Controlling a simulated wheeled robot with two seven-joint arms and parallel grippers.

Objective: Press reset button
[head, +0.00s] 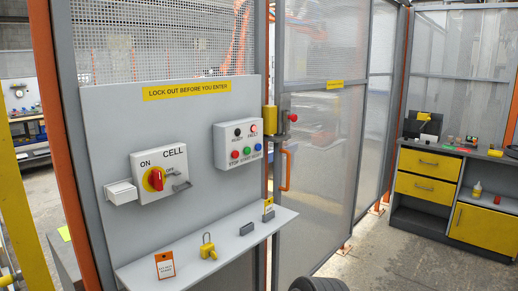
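The reset button is the blue button (258,147) at the right end of the lower row on a light grey control box (226,160). A green start button (247,150) and a red stop button (234,154) sit to its left. Above them are a dark lamp (238,132) and a reddish lamp (253,129), which looks lit. The box is fixed to a grey panel (110,110) under a yellow lock-out sign (187,89). Nothing covers the blue button. Neither of my grippers is in view.
A CELL switch with a red handle (156,179) is left of the box. Below, a shelf (140,272) juts out, bearing a yellow padlock (207,246) and a tag (165,266). A fence door with an orange handle (286,170) stands right. A workbench (428,162) stands farther right.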

